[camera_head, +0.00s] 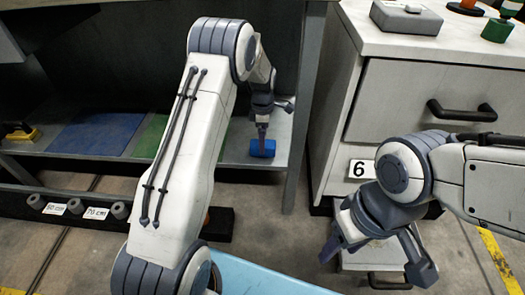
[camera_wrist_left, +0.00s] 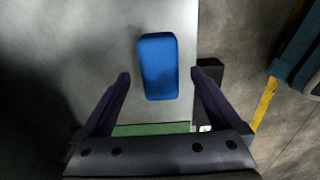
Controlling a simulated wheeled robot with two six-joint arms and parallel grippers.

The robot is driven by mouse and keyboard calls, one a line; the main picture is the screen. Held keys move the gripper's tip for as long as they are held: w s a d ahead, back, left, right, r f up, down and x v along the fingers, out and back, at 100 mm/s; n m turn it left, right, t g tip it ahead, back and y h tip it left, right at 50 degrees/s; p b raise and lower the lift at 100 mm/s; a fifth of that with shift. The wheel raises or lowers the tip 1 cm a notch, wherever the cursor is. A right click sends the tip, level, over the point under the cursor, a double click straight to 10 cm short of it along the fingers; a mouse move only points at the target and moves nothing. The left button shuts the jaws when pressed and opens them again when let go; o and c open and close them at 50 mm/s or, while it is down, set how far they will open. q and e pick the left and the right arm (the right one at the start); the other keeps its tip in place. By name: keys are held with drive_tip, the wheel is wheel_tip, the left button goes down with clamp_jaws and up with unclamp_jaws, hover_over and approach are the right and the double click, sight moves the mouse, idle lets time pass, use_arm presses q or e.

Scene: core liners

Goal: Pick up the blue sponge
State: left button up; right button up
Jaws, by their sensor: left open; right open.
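The blue sponge (camera_head: 262,148) lies on the grey lower shelf (camera_head: 225,152) of the bench, near its right end. In the left wrist view the sponge (camera_wrist_left: 158,66) lies ahead of the fingertips, roughly centred between them. My left gripper (camera_head: 264,118) is above the sponge and partly hides it in the head view. In the left wrist view my left gripper (camera_wrist_left: 160,76) is open and empty, with a finger on either side of the sponge's near end; I cannot tell its height above it. My right gripper (camera_head: 372,256) is open and empty, low in front of the drawer cabinet.
A bench leg (camera_head: 304,105) stands just right of the sponge. Blue (camera_head: 90,133) and green (camera_head: 150,136) mats and a yellow object (camera_head: 22,134) lie on the shelf further left. A drawer cabinet (camera_head: 390,110) stands at right. A black rail (camera_head: 219,224) runs along the floor in front.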

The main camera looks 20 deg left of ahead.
use_arm(q)
wheel_tip(320, 180, down, 4)
drive_tip(key=shift+b, duration=0.85)
drive_tip(key=shift+r, duration=0.1)
clamp_jaws()
wheel_tip(320, 180, up, 10)
drive_tip(key=p, duration=0.6)
drive_tip(key=shift+r, duration=0.1)
